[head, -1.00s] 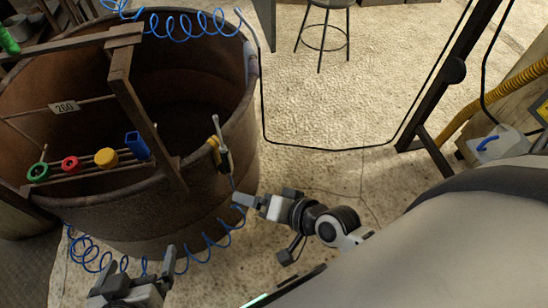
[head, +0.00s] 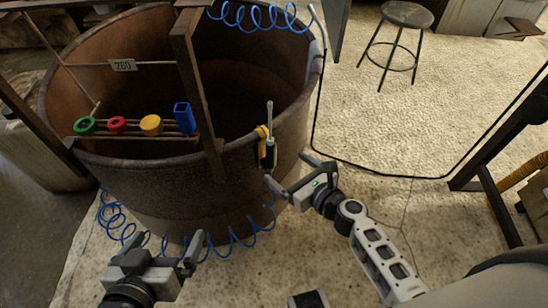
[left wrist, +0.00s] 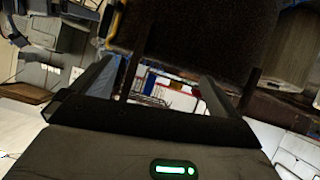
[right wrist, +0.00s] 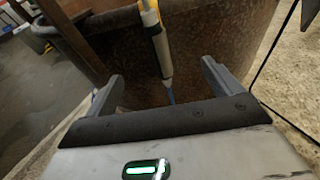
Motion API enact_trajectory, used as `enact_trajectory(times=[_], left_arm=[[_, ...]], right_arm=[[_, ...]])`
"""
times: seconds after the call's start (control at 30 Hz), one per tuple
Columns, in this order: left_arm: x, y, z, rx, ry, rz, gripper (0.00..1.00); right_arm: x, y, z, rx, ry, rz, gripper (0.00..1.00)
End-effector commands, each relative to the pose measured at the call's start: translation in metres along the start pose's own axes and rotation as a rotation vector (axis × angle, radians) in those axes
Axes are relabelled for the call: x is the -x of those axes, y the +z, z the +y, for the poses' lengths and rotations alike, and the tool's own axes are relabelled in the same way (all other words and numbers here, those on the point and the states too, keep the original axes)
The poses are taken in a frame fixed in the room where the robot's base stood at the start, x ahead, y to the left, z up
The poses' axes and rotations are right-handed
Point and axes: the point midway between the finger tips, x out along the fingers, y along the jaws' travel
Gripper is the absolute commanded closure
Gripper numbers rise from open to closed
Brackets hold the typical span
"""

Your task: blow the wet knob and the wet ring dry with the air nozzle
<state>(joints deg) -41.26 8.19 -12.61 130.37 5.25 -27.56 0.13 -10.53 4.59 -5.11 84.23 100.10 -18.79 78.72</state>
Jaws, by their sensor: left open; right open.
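The air nozzle (head: 267,148), a yellow and black tool with a thin metal tube pointing up, hangs at the vat's near right rim. My right gripper (head: 289,172) is open and empty, just right of and below it. In the right wrist view the nozzle (right wrist: 158,45) appears between and beyond the open fingers. I cannot tell which are wet. My left gripper (head: 167,242) is open and empty, low in front of the vat.
The rusty vat (head: 240,185) fills the left half, with a rack post (head: 197,95) standing across its near rim. A blue coiled hose (head: 235,240) hangs along the vat's lower front. A sign (head: 123,65) reads 260. A stool (head: 405,20) stands on open floor behind.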

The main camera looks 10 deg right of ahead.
Motion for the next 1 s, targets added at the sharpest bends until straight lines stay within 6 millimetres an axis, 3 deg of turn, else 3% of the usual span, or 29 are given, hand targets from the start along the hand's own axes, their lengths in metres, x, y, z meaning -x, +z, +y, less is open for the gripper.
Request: enact_trajectory(times=[0.2,0.5,0.97,1.0], left_arm=[[-0.002,0.003,0.0,-0.002,0.002,0.012,0.0],[-0.005,0.013,0.001,-0.003,0.007,0.003,0.0],[-0.009,0.009,0.001,-0.015,0.013,0.01,0.0],[-0.009,0.009,0.001,-0.015,0.013,0.011,0.0]], right_arm=[[-0.035,-0.002,0.0,0.001,0.0,-0.001,0.09],[-0.07,-0.002,0.0,0.002,0.001,0.0,0.09],[-0.078,0.0,0.0,0.002,0.001,0.0,0.09],[-0.078,0.0,0.0,0.002,0.001,0.0,0.17]])
